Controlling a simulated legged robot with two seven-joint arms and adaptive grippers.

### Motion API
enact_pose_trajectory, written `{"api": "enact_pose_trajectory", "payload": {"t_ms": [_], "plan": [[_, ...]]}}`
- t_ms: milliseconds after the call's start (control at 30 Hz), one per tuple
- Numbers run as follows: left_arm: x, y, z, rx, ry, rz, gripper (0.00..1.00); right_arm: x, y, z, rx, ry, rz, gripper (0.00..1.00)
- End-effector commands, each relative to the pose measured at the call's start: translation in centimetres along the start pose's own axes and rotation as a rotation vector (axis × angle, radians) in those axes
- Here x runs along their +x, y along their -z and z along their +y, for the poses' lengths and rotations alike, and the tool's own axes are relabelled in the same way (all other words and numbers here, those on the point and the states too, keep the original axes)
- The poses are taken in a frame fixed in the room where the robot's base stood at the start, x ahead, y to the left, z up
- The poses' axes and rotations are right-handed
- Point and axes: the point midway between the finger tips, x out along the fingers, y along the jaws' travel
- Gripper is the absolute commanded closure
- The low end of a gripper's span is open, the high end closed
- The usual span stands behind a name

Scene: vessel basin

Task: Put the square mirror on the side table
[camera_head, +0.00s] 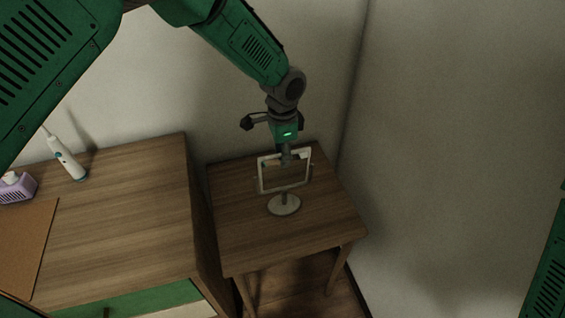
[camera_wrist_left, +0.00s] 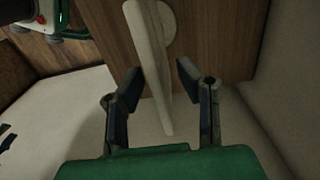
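The square mirror (camera_head: 262,176) has a white frame and a round white base and stands upright on the wooden side table (camera_head: 235,240). My left gripper (camera_head: 286,160) is above and at the mirror's top edge. In the left wrist view the mirror (camera_wrist_left: 152,50) is edge-on between the two fingers of the gripper (camera_wrist_left: 158,76). The fingers are spread, with gaps beside the frame, so they look open around it. The base rests on the tabletop. My right gripper is not in view.
A wooden dresser (camera_head: 130,220) stands left of the side table, with a narrow gap between them. On it are an electric toothbrush (camera_head: 66,158), a purple basket (camera_head: 18,188) and a brown board (camera_head: 25,245). Walls close in behind and to the right.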

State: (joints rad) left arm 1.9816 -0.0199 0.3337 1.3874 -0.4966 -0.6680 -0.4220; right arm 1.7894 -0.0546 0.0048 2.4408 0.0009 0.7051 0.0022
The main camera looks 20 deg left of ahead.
Motion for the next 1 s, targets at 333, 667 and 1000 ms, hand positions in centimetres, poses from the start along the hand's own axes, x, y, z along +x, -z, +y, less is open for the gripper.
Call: {"api": "enact_pose_trajectory", "payload": {"t_ms": [333, 667, 1000], "plan": [[-6.9, 0.0, -0.1, -0.001, 0.0, 0.002, 0.69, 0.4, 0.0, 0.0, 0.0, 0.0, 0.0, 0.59], [-8.3, 0.0, 0.0, -0.001, -0.001, 0.0, 0.69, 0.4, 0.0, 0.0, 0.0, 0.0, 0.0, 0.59], [-8.3, 0.0, 0.0, -0.001, -0.001, 0.0, 0.69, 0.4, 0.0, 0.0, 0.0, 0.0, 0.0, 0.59]]}}
